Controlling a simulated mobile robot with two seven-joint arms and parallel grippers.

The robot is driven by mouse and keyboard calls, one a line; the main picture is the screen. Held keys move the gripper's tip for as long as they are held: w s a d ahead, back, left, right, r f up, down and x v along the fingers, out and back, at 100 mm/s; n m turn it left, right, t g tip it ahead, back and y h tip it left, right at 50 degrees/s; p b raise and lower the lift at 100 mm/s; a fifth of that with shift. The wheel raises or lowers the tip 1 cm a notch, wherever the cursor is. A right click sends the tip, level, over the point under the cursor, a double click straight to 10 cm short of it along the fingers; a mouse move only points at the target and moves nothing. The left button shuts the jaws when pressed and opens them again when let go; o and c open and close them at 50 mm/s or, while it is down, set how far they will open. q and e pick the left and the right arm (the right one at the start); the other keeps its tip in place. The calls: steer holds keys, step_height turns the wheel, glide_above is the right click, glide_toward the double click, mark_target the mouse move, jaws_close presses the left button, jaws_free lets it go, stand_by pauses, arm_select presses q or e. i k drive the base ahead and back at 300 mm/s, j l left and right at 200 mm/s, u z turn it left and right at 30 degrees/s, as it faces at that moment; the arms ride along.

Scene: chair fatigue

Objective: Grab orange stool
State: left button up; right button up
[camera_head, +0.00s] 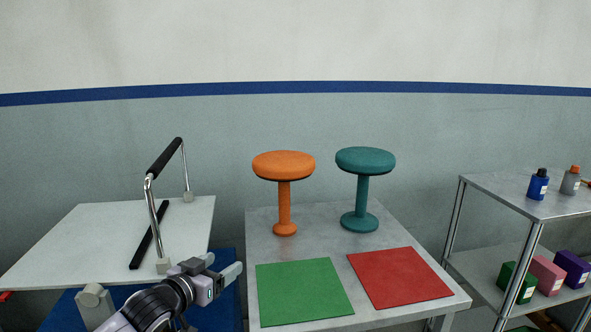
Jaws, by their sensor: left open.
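An orange stool (284,166) stands upright on the grey table (256,236), towards its back left. It has a round padded seat, a thin post and a small round base. A teal stool (364,160) stands upright to its right. My left gripper (226,268) is low in the view, left of the grey table and in front of and below the orange stool. It is open and empty, apart from the stool. My right gripper is not in view.
A green mat (303,292) and a red mat (399,278) lie on the front of the table. A white table (100,232) with a black-handled metal bar (164,158) is at left. A metal shelf (498,190) with bottles and boxes is at right.

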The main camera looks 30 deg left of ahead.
mark_target(282, 167)
steer(key=i+j, duration=0.1)
steer(key=i, duration=0.85)
